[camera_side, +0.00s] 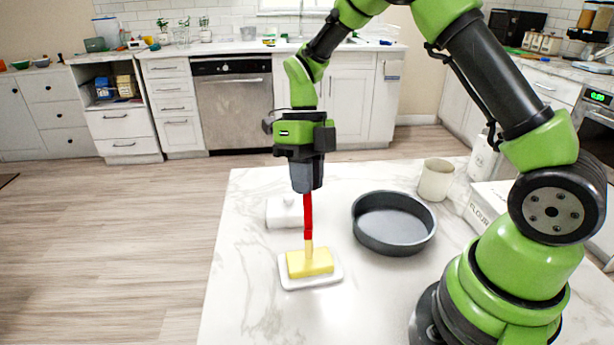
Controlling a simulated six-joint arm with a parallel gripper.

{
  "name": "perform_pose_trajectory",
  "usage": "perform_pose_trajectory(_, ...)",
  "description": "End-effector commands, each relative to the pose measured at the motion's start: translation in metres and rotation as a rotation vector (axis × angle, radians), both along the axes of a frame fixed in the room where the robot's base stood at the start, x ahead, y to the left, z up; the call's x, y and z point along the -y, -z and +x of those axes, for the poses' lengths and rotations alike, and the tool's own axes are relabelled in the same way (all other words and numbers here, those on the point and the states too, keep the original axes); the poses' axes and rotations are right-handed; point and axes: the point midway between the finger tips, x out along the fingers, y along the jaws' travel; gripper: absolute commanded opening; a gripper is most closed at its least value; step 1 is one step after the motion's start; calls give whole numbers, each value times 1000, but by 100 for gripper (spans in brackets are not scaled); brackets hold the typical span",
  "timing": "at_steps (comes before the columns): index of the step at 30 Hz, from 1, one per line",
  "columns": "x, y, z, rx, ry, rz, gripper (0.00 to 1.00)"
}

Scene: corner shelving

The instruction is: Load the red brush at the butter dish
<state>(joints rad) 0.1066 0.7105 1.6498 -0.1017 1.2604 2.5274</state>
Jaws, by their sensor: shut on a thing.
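The red brush (308,217) hangs upright below my gripper (307,190), which is shut on the top of its red handle. The brush's pale yellowish lower end (309,248) is at the butter (311,262), seemingly touching it. The yellow block of butter lies on the white butter dish (313,283) on the marble counter. A white lid with a knob (284,212) stands behind the dish, partly behind the brush handle. The brush tip is hard to tell from the butter, as both are yellow.
A dark round baking pan (393,224) stands right of the brush. Farther right are a cream mug (436,180), a white bottle (482,158) and a flour box (487,203). The counter's front left is clear.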

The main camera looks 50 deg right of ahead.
Motion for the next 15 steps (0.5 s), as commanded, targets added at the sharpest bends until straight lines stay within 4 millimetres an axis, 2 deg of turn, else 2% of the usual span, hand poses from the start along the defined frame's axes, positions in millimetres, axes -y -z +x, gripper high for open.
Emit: perform_pose_trajectory(15,0,3,0,0,0,0,0)
